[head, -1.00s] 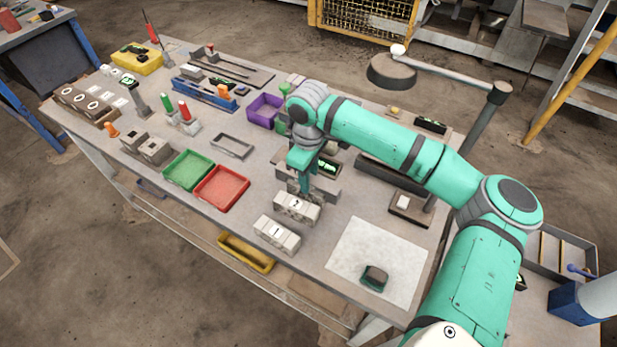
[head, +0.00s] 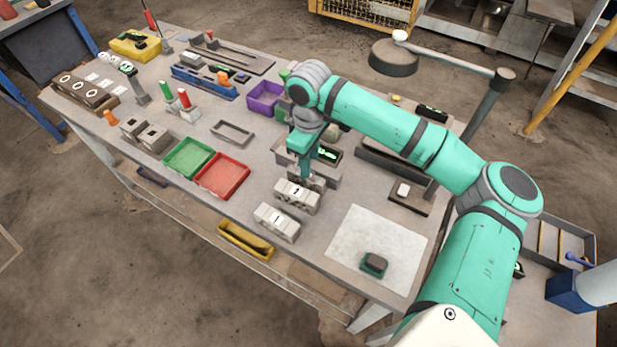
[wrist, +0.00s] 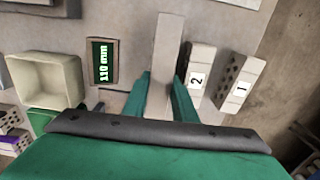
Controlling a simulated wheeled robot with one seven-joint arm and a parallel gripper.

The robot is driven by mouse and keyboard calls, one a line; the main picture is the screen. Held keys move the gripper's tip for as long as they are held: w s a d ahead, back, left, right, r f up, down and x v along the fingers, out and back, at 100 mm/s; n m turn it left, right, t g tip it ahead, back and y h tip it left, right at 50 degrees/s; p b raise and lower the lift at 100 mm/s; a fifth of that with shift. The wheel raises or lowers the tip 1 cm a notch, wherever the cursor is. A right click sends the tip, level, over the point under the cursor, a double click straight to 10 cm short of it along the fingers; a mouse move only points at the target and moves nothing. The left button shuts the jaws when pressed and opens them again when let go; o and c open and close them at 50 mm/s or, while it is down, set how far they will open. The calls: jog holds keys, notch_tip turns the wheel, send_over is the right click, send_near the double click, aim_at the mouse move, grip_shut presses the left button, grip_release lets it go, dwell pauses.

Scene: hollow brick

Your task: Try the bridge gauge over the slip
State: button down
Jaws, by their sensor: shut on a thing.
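My gripper (head: 306,177) points down just behind the hollow brick marked 2 (head: 297,196). In the wrist view my gripper (wrist: 164,100) is shut on a long, plain grey bar (wrist: 167,55), which looks like the bridge gauge. The bar reaches away from between the teal fingers. Brick 2 also shows in the wrist view (wrist: 198,72), close beside the right finger. The brick marked 1 (head: 277,222) stands in front of it, nearer the table's front edge. I cannot pick out the slip, or tell whether the bar touches anything below.
A display reading 110 mm (wrist: 103,63) lies left of the bar, with a cream open box (wrist: 45,82) beyond. Red (head: 222,177) and green (head: 188,157) trays sit left of the bricks. A pale sheet (head: 400,245) carries a dark block (head: 374,262). A lamp (head: 394,60) overhangs the back.

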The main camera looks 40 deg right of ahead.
jog(key=shift+r, duration=2.4)
